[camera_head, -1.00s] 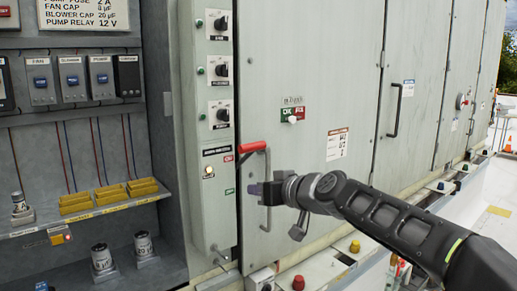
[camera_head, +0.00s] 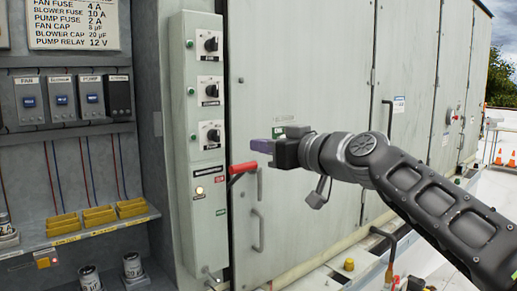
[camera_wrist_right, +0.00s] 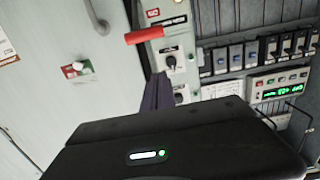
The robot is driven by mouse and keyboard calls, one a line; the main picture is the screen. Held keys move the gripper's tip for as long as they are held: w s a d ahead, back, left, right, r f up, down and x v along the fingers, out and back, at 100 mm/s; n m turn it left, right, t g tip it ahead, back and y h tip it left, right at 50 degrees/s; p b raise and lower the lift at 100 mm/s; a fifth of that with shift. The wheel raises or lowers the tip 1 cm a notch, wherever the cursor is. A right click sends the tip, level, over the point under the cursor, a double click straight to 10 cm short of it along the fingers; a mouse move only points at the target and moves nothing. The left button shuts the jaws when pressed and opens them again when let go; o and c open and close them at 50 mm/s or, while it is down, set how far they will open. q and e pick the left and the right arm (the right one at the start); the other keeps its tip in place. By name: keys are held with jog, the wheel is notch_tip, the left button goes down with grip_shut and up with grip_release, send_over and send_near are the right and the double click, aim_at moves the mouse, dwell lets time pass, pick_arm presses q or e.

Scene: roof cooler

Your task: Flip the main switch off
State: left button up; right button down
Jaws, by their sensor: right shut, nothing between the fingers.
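The main switch is a lever with a red handle (camera_head: 243,168) on the right side of the grey switch panel (camera_head: 204,240). Its handle sticks out to the right, close to the height of a small red label (camera_head: 219,173); a green label (camera_head: 221,212) sits lower. The red handle also shows at the top of the right wrist view (camera_wrist_right: 143,37). My right gripper (camera_head: 260,145) is shut and empty, its purple-grey fingers just above and right of the handle in the head view. The fingers also show in the wrist view (camera_wrist_right: 156,92), apart from the handle there. My left gripper is out of view.
Three black rotary knobs, one of them the lowest (camera_head: 211,134), and a lit lamp (camera_head: 199,192) are on the panel. A tall grey door (camera_head: 300,75) with a bar handle (camera_head: 258,230) is to the right. An open cabinet with yellow trays (camera_head: 98,215) is left.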

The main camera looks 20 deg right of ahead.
jog(key=p, duration=0.4)
send_over(240, 167)
jog(key=shift+f, duration=0.1)
jog(key=shift+w+f, duration=0.5)
jog(key=shift+f, duration=0.15)
jog(key=f, duration=0.1)
jog(key=s+f+b, duration=0.1)
jog(key=f+b, duration=0.1)
jog(key=shift+s+d, duration=0.2)
jog(key=shift+s, duration=0.1)
